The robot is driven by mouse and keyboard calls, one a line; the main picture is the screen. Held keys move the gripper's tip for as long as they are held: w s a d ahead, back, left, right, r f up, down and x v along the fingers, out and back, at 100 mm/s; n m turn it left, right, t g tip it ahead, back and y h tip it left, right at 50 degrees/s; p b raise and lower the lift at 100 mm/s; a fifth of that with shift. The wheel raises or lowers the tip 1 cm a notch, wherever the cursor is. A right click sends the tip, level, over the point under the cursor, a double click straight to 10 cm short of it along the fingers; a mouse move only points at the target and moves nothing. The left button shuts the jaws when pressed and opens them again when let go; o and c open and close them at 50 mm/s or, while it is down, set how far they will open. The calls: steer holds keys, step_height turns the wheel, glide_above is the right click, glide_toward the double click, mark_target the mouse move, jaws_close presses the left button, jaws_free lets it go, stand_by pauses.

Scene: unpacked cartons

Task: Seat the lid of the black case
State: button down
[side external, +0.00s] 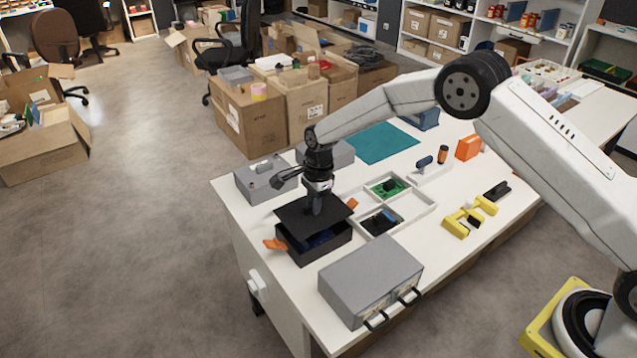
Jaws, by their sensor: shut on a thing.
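The black case (318,248) stands open near the left end of the white table, with dark blue contents partly showing inside. Its black lid (296,213) is above it, slightly tilted, with a gap along the front side; whether its far edge touches the case cannot be told. My gripper (316,208) points down onto the middle of the lid and is shut on it from above. The fingertips and the part they grip are small and dark. Orange latches stick out at the case's left (275,244) and right (352,204) sides.
A grey box with black handles (371,275) stands close in front of the case. Another grey case (264,181) sits behind it. A white divided tray (412,212) with circuit boards lies just right. Yellow clamps (463,222) and a teal mat (385,142) are farther off.

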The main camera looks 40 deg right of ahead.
steer(key=shift+f, duration=1)
steer(key=shift+f, duration=1.15)
steer(key=c, duration=0.5)
jaws_free()
steer(key=shift+c, duration=0.2)
steer(key=shift+d+r, duration=0.25)
steer(key=shift+r, duration=1.7)
steer(key=shift+d+r, duration=0.2)
steer(key=shift+r, duration=1.7)
